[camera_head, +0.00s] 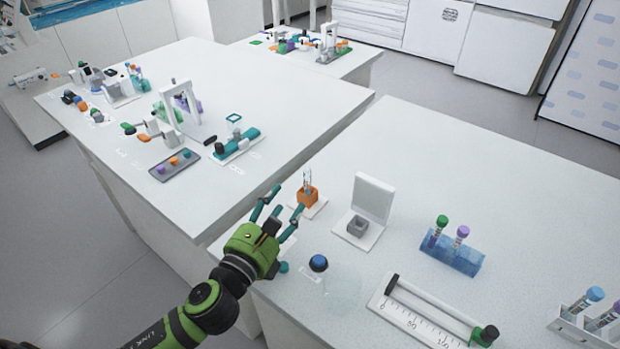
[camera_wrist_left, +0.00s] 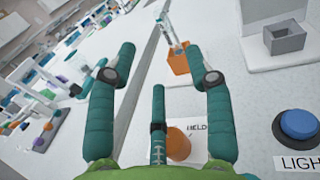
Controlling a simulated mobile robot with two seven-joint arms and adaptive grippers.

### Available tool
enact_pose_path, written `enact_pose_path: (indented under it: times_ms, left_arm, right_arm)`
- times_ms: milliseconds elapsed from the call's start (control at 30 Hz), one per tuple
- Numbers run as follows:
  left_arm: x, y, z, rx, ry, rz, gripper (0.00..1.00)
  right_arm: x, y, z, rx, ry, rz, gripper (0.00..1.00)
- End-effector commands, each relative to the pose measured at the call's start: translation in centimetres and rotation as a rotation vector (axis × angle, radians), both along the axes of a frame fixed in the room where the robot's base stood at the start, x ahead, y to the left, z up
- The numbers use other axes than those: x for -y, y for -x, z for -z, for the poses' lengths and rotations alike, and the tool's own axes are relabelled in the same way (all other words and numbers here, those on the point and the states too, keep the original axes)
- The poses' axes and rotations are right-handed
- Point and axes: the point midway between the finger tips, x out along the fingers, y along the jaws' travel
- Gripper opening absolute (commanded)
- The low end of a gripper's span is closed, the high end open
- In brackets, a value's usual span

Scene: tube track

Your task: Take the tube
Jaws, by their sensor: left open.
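A clear tube (camera_head: 307,179) stands in an orange holder (camera_head: 308,197) on a small white plate at the left side of the near bench. In the left wrist view the tube (camera_wrist_left: 172,33) and the orange holder (camera_wrist_left: 180,64) show beyond the fingers, near the right fingertip. My left gripper (camera_head: 284,204) is open and empty, just short of the holder and to its left. My right gripper is not in view.
An orange round piece (camera_wrist_left: 178,144) lies by the label HELD. A gap separates the benches.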

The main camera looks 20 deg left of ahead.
Motion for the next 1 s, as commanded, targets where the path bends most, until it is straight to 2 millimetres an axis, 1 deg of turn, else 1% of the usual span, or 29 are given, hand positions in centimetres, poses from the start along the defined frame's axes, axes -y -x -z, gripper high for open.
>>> enact_pose_path:
  times_ms: [33, 100, 200, 333, 433, 533, 700, 800, 1000]
  left_arm:
    - [0.1, -1.1, -0.4, 0.003, 0.001, -0.003, 0.52]
    - [0.3, -2.2, -0.4, 0.003, 0.002, -0.002, 0.52]
    - [0.5, -3.5, -0.3, 0.002, 0.001, -0.001, 0.52]
    - [0.7, -4.3, -0.2, 0.000, 0.003, -0.001, 0.52]
    - [1.0, -5.2, -0.5, 0.000, 0.004, -0.001, 0.52]
    - [1.5, -6.7, -1.0, 0.002, 0.005, -0.002, 0.52]
    - [1.9, -8.8, -0.8, 0.000, 0.003, -0.002, 0.52]
    - [2.0, -9.2, -0.7, -0.001, 0.002, -0.001, 0.52]
    - [2.0, -9.2, -0.6, -0.001, 0.002, -0.001, 0.52]
  right_arm:
    - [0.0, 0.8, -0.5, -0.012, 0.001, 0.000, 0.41]
    - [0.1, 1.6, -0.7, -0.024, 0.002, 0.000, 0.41]
    - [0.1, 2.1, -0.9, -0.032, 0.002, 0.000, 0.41]
    - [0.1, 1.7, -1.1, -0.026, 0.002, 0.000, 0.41]
    - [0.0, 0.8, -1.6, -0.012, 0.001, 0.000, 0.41]
    - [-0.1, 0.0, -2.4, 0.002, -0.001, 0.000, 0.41]
    - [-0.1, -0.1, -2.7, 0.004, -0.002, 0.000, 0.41]
    - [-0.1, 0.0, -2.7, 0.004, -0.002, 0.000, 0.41]
    - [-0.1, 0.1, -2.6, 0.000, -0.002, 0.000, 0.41]
